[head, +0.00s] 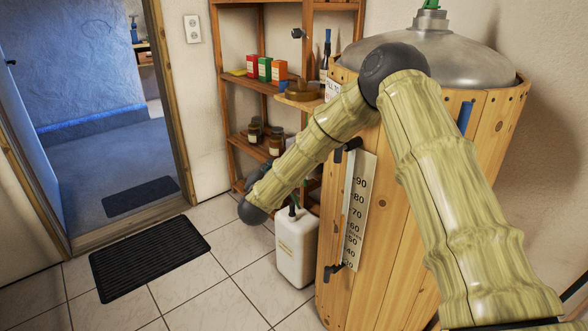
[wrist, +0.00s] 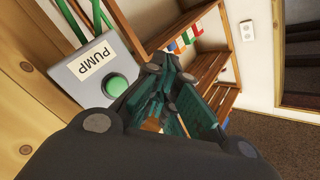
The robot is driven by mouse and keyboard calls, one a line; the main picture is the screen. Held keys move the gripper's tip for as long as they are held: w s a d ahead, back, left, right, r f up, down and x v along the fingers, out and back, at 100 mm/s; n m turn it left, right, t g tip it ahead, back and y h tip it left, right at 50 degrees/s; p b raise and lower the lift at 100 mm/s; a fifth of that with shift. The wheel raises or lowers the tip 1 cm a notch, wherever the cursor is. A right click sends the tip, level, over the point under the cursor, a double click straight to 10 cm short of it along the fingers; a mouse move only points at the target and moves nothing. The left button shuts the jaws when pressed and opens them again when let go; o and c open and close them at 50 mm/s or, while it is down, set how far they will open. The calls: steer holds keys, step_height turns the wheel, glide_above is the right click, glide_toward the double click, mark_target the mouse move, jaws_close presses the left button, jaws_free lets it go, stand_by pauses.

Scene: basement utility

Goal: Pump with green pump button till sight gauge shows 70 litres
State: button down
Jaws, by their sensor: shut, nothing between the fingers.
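The green pump button (wrist: 116,87) sits on a grey box labelled PUMP (wrist: 88,66) in the wrist view. My gripper (wrist: 158,88) is shut and empty; its fingers appear just right of the button, and I cannot tell whether they touch it. In the head view my arm hides the pump box and most of the gripper. The wooden tank (head: 395,230) with a metal dome stands at right. Its sight gauge (head: 349,195) runs up the front beside a white scale plate (head: 360,200) with numbers up to 90.
A wooden shelf (head: 240,87) with small boxes and jars stands behind the tank. A white canister (head: 297,248) is on the tiled floor beside the tank. A black mat (head: 150,257) lies before the open doorway at left. The floor between is clear.

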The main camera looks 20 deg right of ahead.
steer(key=a+m+t+b, duration=0.1)
steer(key=b, duration=0.6)
steer(key=s+a+m+t+h+b, duration=0.1)
steer(key=b, duration=0.7)
steer(key=shift+s+a+f+m, duration=0.15)
steer(key=shift+s+f+m, duration=0.05)
steer(key=shift+m, duration=0.1)
steer(key=shift+r, duration=0.15)
steer(key=w+d, duration=0.3)
steer(key=d, duration=0.5)
steer(key=shift+d, duration=0.3)
stand_by(1.2)
steer(key=shift+w+d, duration=0.1)
steer(key=shift+d, duration=0.1)
